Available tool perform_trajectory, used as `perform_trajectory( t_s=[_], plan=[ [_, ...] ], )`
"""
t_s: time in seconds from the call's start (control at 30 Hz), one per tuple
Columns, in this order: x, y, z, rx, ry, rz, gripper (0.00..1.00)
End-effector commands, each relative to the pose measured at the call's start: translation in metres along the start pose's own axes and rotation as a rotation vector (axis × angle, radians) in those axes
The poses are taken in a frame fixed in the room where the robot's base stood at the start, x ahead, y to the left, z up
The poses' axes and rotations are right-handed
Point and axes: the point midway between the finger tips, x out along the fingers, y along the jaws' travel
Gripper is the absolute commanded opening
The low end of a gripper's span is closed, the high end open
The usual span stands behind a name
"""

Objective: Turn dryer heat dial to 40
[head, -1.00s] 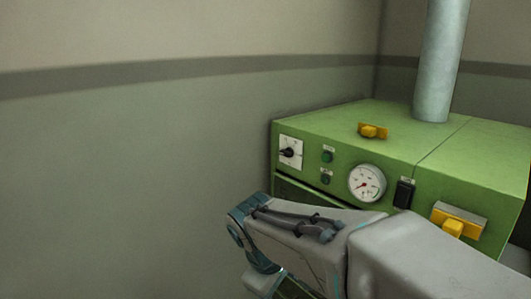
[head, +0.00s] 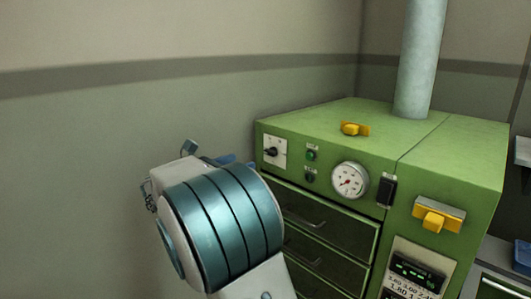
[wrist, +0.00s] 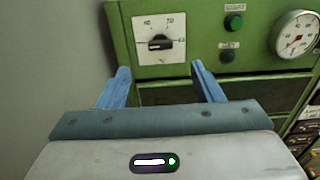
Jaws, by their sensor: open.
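The heat dial is a black knob (wrist: 160,43) on a white square plate (wrist: 146,52) at the upper left of the green dryer's front. Small numbers ring the plate; the upper ones look like 40 and 50. A pale mark shows on the knob, but I cannot tell which number it points to. The dial also shows in the head view (head: 271,152). My gripper (wrist: 160,68) is open and empty, its two blue fingers spread on either side below the knob and apart from it. In the head view my wrist mostly hides the gripper.
The green dryer (head: 330,125) has a green button (wrist: 234,22), a dark button (wrist: 227,56) and a gauge (wrist: 296,34) right of the dial. Drawers (head: 305,208) lie below. A wall (head: 80,180) stands to the left. Yellow latches (head: 355,129) sit on top and at right.

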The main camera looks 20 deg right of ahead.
Motion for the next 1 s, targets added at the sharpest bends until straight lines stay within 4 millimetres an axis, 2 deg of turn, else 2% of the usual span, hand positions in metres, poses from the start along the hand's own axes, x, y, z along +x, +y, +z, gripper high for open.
perform_trajectory(
  t_s=[0.03, 0.3, 0.5, 0.7, 0.97, 1.0],
  plan=[
    [0.012, -0.001, 0.001, -0.001, 0.000, -0.005, 0.60],
    [0.070, -0.001, 0.001, -0.001, 0.001, -0.004, 0.60],
    [0.099, -0.001, 0.000, 0.002, 0.002, -0.002, 0.60],
    [0.111, 0.000, 0.000, 0.002, 0.002, 0.000, 0.60],
    [0.112, 0.000, -0.001, 0.002, 0.002, 0.000, 0.60],
    [0.111, 0.000, -0.001, 0.002, 0.002, 0.000, 0.49]
  ],
)
